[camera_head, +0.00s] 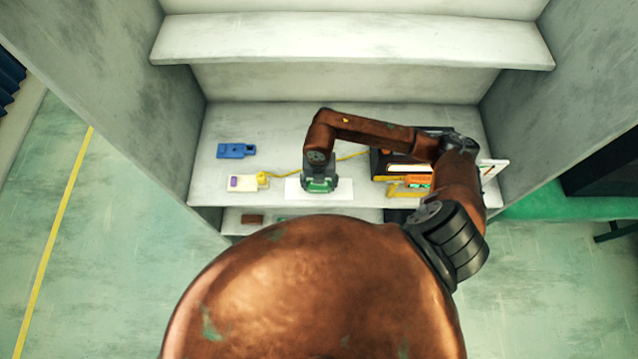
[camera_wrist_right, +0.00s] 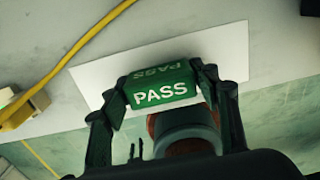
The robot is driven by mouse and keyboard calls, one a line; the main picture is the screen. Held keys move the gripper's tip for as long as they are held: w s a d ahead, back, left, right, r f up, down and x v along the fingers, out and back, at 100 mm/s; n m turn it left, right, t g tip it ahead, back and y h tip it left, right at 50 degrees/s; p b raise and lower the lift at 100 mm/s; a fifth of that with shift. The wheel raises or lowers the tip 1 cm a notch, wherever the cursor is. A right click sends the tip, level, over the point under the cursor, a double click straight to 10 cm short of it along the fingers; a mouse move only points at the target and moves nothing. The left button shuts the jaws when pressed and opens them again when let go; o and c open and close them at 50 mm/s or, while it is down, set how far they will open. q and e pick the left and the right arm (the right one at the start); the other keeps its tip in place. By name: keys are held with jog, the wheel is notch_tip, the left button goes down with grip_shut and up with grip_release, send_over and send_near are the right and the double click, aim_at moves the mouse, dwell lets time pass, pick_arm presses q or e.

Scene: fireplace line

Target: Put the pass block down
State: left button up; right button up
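The green pass block (camera_wrist_right: 162,88) shows in the right wrist view with white "PASS" lettering on two faces. My right gripper (camera_wrist_right: 160,92) has one finger on each end of the block and is shut on it. In the head view the gripper (camera_head: 320,182) points down at the shelf, with the green block (camera_head: 321,186) just under it. The block is over a white card (camera_head: 291,188) on the shelf; I cannot tell whether it touches the card. The card also shows in the wrist view (camera_wrist_right: 225,52). My left gripper is not in view.
On the shelf (camera_head: 240,120), a blue object (camera_head: 236,151) lies at the left. A pale box with a purple top (camera_head: 243,183) has a yellow cable (camera_head: 283,175) running behind the card. A dark case (camera_head: 378,160) and a yellow-orange tool (camera_head: 408,183) are at the right. Another shelf (camera_head: 350,40) overhangs behind.

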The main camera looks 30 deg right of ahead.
jog(key=o, duration=0.3)
jog(key=shift+o, duration=0.2)
jog(key=shift+r, duration=0.15)
notch_tip(320, 180, up, 12)
jog(key=shift+b, duration=0.3)
dwell(1.4)
